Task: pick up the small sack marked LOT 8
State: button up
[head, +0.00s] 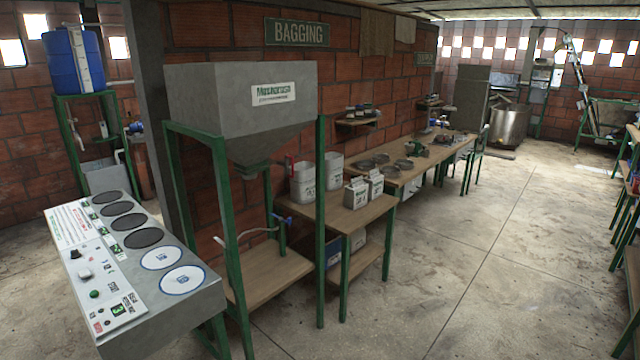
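Two small pale sacks with printed fronts stand on the wooden bench (318,209) right of the hopper: a nearer one (355,194) and one just behind it to the right (375,184). My gripper is not in view.
A grey hopper (240,110) on a green frame stands left of the bench. A control panel with round dark plates (123,221) fills the near left. A longer bench (410,172) with round pans continues behind. The concrete floor (490,270) in front is clear.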

aim_at(356, 193)
jog(key=i+z, duration=0.15)
jog(key=i, duration=0.35)
jog(key=i+z, duration=0.15)
jog(key=i, duration=0.35)
jog(key=i+z, duration=0.15)
jog(key=i, duration=0.35)
jog(key=i+j+z, duration=0.15)
jog(key=i, duration=0.35)
jog(key=i+j+z, duration=0.15)
jog(key=i, duration=0.35)
jog(key=i+l, duration=0.1)
jog(key=i, duration=0.35)
jog(key=i+u, duration=0.15)
jog(key=i, duration=0.3)
jog(key=i+l, duration=0.2)
jog(key=i, duration=0.3)
jog(key=i+l+u, duration=0.1)
jog(key=i, duration=0.35)
jog(key=i+j+u, duration=0.1)
jog(key=i+u, duration=0.15)
jog(key=u, duration=0.2)
jog(key=i+u, duration=0.25)
jog(key=u, duration=0.25)
jog(key=i+l+u, duration=0.1)
jog(key=i+u, duration=0.15)
jog(key=u, duration=0.2)
